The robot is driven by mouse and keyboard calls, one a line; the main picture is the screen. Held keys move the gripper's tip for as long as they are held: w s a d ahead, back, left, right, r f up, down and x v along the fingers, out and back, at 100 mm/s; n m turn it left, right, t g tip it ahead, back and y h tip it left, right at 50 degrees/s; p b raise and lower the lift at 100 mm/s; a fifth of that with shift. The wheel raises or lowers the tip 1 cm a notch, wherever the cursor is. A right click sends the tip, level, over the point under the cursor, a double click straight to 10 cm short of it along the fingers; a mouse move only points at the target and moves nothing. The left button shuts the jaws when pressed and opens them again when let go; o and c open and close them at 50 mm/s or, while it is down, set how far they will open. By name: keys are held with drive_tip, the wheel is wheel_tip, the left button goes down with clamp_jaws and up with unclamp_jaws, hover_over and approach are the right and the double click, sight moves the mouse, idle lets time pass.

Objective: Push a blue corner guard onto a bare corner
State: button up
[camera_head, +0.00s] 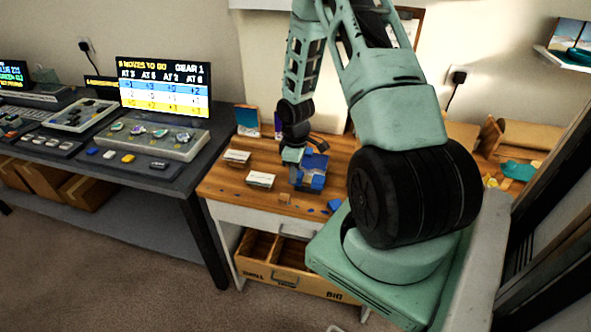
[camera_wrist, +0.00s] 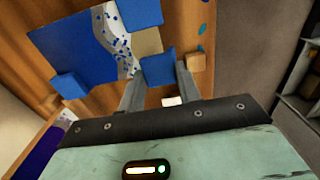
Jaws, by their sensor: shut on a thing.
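A blue and speckled-white panel (camera_wrist: 75,40) lies at the upper left of the wrist view. One blue corner guard (camera_wrist: 68,85) sits at its lower left corner and another blue guard (camera_wrist: 140,12) is at its upper right. My gripper (camera_wrist: 160,76) is shut on a third blue corner guard (camera_wrist: 157,68), held close by the panel's lower right corner. I cannot tell whether this guard touches or covers that corner. In the head view my gripper (camera_head: 293,160) is beside the blue work (camera_head: 316,163) on the wooden table, whose details are too small to tell.
Blue drips spot the wooden table (camera_head: 245,195). White-topped boxes (camera_head: 260,180) stand to the left. A drawer of bins (camera_head: 285,275) is below, and a dark desk with consoles (camera_head: 150,140) stands further left.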

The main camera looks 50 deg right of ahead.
drive_tip(key=shift+d+f, duration=0.15)
drive_tip(key=shift+d, duration=0.05)
idle(0.5)
drive_tip(key=o, duration=1)
wheel_tip(320, 180, up, 8)
drive_tip(key=p, duration=0.7)
drive_tip(key=shift+s, duration=0.1)
clamp_jaws()
